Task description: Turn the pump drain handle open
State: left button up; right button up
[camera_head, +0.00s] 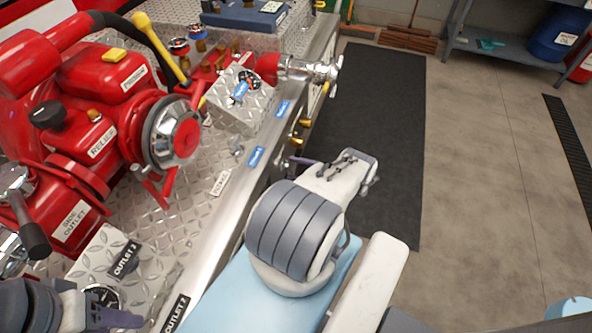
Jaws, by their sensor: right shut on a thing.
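The red pump (95,110) sits on the diamond-plate deck at the left. Small brass drain fittings (302,122) stick out along the bumper's side edge, near blue labels (257,156). My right gripper (300,161) is at the outer side of this edge, right of the lower blue label, with a purple-grey finger showing. It is shut on a drain handle, which is mostly hidden by the gripper and wrist. My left gripper (118,318) is at the bottom left, above the deck near the Outlet 2 label. Its opening is not clear.
A chrome outlet (310,70) juts over the edge beyond my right gripper. A black lever (30,225) stands at the left. A black mat (385,130) lies on open floor to the right. A shelf (510,50) stands at the back right.

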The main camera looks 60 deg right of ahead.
jog(key=shift+s+f+n, duration=0.1)
jog(key=shift+n, duration=1.2)
jog(key=shift+b, duration=0.3)
jog(key=o, duration=1.2)
jog(key=s+r, duration=0.3)
jog(key=s+d+r, duration=0.1)
jog(key=s+r, duration=0.3)
jog(key=s+d+r, duration=0.1)
jog(key=s+r, duration=0.3)
jog(key=shift+s+d, duration=0.25)
